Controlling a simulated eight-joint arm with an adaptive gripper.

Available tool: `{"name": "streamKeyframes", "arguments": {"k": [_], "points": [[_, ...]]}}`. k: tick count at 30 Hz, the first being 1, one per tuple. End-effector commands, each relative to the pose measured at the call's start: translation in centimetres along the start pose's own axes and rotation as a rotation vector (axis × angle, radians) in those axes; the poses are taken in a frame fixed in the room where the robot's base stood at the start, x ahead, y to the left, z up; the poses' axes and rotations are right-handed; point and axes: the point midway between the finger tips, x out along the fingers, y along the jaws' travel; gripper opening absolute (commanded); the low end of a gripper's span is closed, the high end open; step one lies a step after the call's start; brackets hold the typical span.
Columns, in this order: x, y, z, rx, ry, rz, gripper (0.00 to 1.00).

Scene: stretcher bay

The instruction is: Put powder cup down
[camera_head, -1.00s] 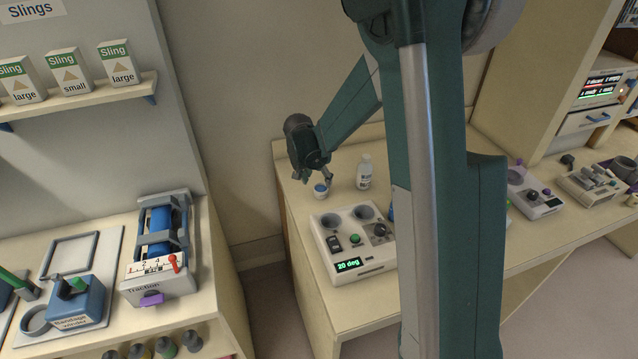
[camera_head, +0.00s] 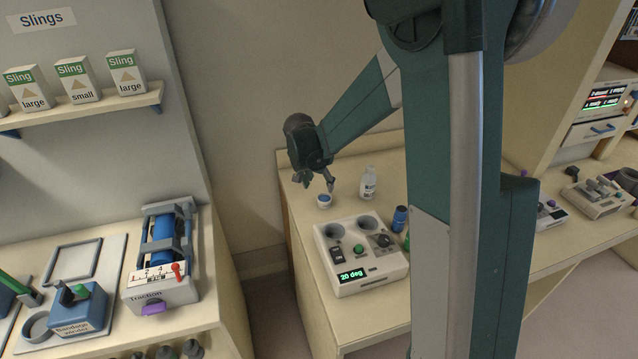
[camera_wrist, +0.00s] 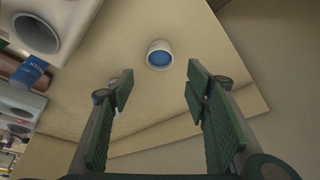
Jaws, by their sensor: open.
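The powder cup (camera_head: 324,201) is a small white cup with blue contents. It stands upright on the back left part of the bench (camera_head: 300,228). In the wrist view the cup (camera_wrist: 159,55) is beyond my fingertips, centred between them and apart from both. My gripper (camera_head: 319,181) is just above the cup in the head view. In the wrist view my gripper (camera_wrist: 158,88) is open, with nothing between its fingers.
A white bottle (camera_head: 368,183) stands right of the cup. A grey device (camera_head: 362,278) reading "20 deg", with two round wells, is in front. A blue cylinder (camera_head: 400,219) stands beside it. A traction unit (camera_head: 165,260) is on the left counter, across a gap.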

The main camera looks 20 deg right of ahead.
Motion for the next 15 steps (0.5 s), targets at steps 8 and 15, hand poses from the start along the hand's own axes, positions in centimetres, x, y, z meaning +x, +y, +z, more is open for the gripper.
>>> {"name": "streamKeyframes", "arguments": {"k": [8,15], "points": [[-0.1,0.1,0.0,-0.002,0.0,-0.001,0.47],[-2.0,0.9,0.3,-0.027,0.001,-0.016,0.47]]}}
